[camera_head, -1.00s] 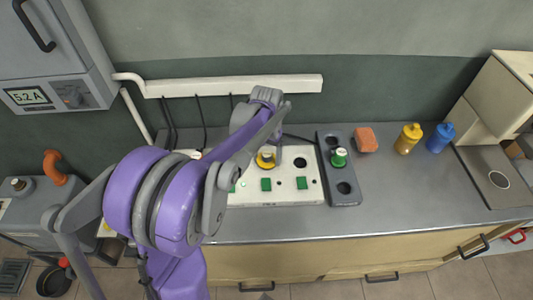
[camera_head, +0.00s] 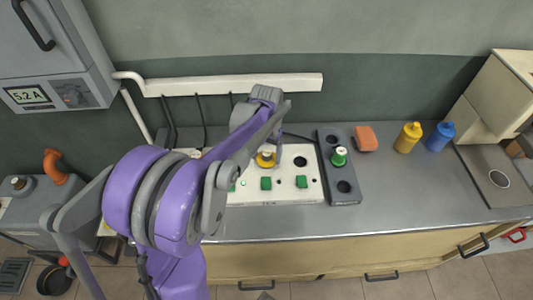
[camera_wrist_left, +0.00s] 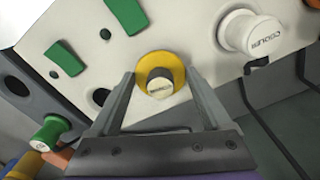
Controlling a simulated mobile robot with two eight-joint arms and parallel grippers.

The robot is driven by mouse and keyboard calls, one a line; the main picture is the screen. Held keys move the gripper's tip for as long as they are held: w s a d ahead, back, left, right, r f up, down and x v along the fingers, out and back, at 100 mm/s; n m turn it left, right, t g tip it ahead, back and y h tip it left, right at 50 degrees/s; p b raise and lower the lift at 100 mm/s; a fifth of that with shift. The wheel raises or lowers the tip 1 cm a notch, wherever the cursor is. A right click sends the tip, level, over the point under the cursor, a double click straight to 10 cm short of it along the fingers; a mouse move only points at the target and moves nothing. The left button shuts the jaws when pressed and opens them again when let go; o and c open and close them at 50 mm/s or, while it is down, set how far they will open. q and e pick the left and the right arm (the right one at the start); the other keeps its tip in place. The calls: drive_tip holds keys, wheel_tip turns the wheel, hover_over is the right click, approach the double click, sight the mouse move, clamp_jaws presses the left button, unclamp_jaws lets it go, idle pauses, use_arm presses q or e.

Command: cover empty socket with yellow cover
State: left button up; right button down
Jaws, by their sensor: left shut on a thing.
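A dark round empty socket (camera_head: 300,162) lies just right of the cover in the head view. I cannot tell whether the cover is seated or slightly raised. My right gripper is not in view.
Green squares (camera_head: 266,184) sit on the panel. A grey block (camera_head: 344,197) beside it holds a green-and-white plug (camera_head: 339,157) and has open holes. An orange block (camera_head: 366,139), a yellow bottle (camera_head: 408,138) and a blue bottle (camera_head: 440,137) stand farther right. The counter front right is clear.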

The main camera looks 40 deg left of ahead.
sight(267, 153)
use_arm(q)
drive_tip(key=shift+f+b, duration=0.45)
drive_tip(key=shift+f, duration=0.15)
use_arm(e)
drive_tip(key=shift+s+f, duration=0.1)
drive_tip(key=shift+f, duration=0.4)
use_arm(q)
drive_tip(key=o, duration=1.1)
drive_tip(key=shift+c, duration=0.2)
drive_tip(key=shift+r+p, duration=1.85)
drive_tip(key=shift+r, duration=1.15)
drive_tip(key=shift+r+p, duration=1.3)
drive_tip(key=shift+r, duration=1.25)
drive_tip(key=shift+f, duration=0.1)
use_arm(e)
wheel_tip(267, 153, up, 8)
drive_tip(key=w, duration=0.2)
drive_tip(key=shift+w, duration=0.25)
